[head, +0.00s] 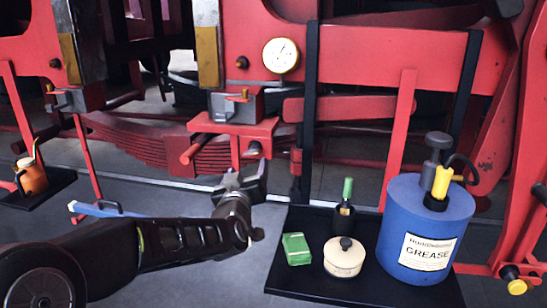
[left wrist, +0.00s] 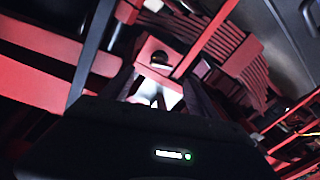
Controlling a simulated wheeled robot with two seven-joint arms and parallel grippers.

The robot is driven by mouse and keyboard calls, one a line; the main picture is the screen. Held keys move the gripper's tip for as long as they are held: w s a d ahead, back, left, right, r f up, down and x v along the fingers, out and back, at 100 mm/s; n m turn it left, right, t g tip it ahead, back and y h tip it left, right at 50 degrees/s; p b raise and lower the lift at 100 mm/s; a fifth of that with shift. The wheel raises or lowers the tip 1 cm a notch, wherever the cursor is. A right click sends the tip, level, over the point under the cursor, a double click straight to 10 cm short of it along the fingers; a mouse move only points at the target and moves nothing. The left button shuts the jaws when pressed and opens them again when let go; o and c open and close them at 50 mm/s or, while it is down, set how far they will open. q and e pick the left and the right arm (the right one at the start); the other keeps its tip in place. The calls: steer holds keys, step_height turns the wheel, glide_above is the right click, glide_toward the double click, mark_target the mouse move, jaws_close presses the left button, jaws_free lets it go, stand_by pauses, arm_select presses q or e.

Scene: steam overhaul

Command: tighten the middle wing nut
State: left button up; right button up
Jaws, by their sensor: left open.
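A small brass-coloured fitting (head: 245,94), which looks like the middle wing nut, stands on a grey box (head: 232,106) above a red bracket. A similar fitting (head: 49,87) sits on another grey box at the left. My left gripper (head: 244,176) is open and points up, below the red bracket and apart from the fitting. In the left wrist view its fingers (left wrist: 160,92) stand apart, with a pale blurred patch between them and a red block (left wrist: 150,48) with a dark round part beyond. I cannot make out the wing nut there. My right gripper is not in view.
A black tray (head: 285,270) holds a blue grease drum (head: 425,225), a cream tin (head: 344,262), a green box (head: 297,249) and a green-topped bottle (head: 346,195). A red upright bar (head: 399,140) and leaf spring (head: 140,145) flank the bracket. An orange oil can (head: 32,178) stands left.

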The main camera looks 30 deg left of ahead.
mark_target(251, 154)
arm_select(q)
steer(key=shift+m, duration=0.5)
steer(key=shift+p+x, duration=0.75)
steer(key=shift+x, duration=3.2)
steer(key=shift+s+a, duration=0.15)
steer(key=shift+c, duration=0.2)
